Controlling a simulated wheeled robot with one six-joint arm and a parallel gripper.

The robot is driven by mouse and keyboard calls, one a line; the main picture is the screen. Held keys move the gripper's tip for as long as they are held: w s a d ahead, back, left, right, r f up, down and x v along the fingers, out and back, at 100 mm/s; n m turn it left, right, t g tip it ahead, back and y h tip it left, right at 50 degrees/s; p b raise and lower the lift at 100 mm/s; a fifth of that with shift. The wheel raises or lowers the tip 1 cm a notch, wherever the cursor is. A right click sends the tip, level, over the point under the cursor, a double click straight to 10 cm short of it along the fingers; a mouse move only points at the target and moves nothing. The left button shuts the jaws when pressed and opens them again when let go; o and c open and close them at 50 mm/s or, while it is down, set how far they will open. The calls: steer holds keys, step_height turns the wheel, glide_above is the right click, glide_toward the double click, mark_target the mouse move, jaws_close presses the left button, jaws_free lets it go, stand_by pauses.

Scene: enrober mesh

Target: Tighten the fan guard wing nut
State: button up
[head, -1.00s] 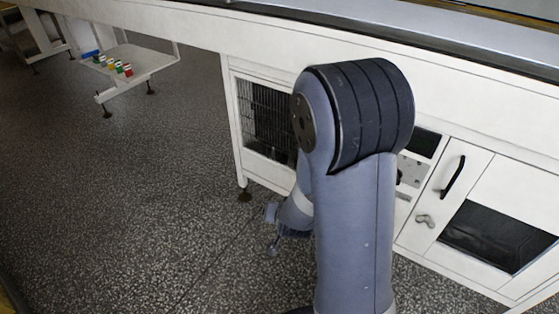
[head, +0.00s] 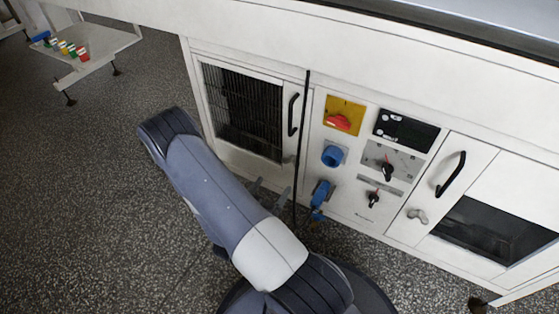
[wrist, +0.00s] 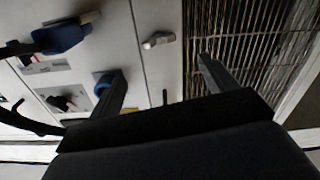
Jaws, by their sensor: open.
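The fan guard appears as a dark barred grille (head: 242,112) in a white door, and it fills the right of the wrist view (wrist: 250,45). A small pale grey knob-like piece, likely the wing nut, sits low on this door's right edge (head: 289,159); it also shows in the wrist view (wrist: 158,40). Its wings are too small to tell clearly. My gripper (head: 270,191) is open and empty, in front of the door's lower right. In the wrist view the two fingers (wrist: 162,68) stand apart, with the grey piece beyond and between them; I see no contact.
Right of the door are a red switch on yellow (head: 339,119), a blue socket (head: 333,156), a blue-handled valve (head: 321,193) and black knobs. A similar grey latch (head: 418,215) sits on the right door. A low tray stand (head: 105,48) is at far left. Speckled floor is clear at left.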

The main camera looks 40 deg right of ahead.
mark_target(292, 160)
steer(key=b+x, duration=0.1)
steer(key=x, duration=0.9)
steer(key=shift+w+d+r+b, duration=0.1)
steer(key=shift+d+b, duration=0.15)
steer(key=shift+b, duration=0.1)
steer(key=shift+c, duration=0.3)
